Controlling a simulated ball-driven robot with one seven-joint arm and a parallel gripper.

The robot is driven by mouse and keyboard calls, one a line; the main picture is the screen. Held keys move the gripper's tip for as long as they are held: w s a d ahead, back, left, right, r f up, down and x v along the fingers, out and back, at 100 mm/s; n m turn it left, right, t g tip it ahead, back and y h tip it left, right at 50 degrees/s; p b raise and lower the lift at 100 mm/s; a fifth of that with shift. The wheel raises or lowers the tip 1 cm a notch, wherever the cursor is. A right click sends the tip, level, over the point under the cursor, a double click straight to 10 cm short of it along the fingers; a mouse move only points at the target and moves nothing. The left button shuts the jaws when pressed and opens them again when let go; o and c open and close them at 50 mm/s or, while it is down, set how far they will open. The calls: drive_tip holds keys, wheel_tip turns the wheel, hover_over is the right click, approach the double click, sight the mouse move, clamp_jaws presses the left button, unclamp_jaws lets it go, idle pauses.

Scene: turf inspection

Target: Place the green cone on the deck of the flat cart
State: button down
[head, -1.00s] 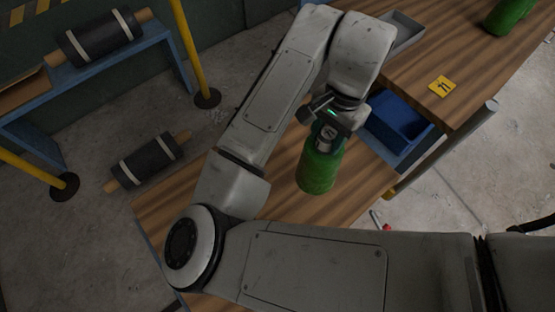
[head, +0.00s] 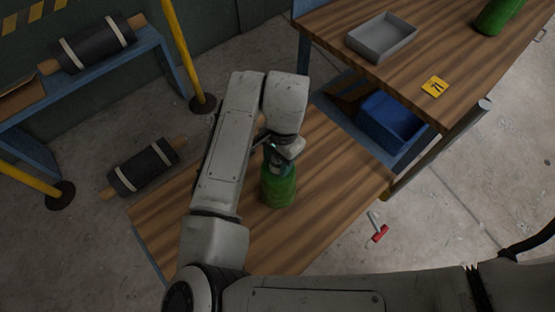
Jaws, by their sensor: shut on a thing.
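My gripper (head: 276,152) is shut on the top of a green bottle-like object (head: 278,190), which looks more like a small cylinder than a cone. It hangs upright over, or stands on, a low wooden deck (head: 335,180); I cannot tell whether its base touches the wood. The deck has a blue edge at the lower left and may be the flat cart, but no wheels or handle show. My arm covers part of the deck's left side.
A higher wooden bench (head: 470,60) carries a grey tray (head: 383,38), a yellow number marker (head: 434,87) and another green cylinder (head: 497,16). A blue bin (head: 392,122) sits below it. A red-handled tool (head: 379,233) and a dark roller (head: 146,166) lie on the floor. Yellow posts stand left.

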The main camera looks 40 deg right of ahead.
drive_tip(key=shift+f, duration=0.5)
drive_tip(key=c, duration=0.5)
unclamp_jaws()
drive_tip(key=shift+c, duration=0.2)
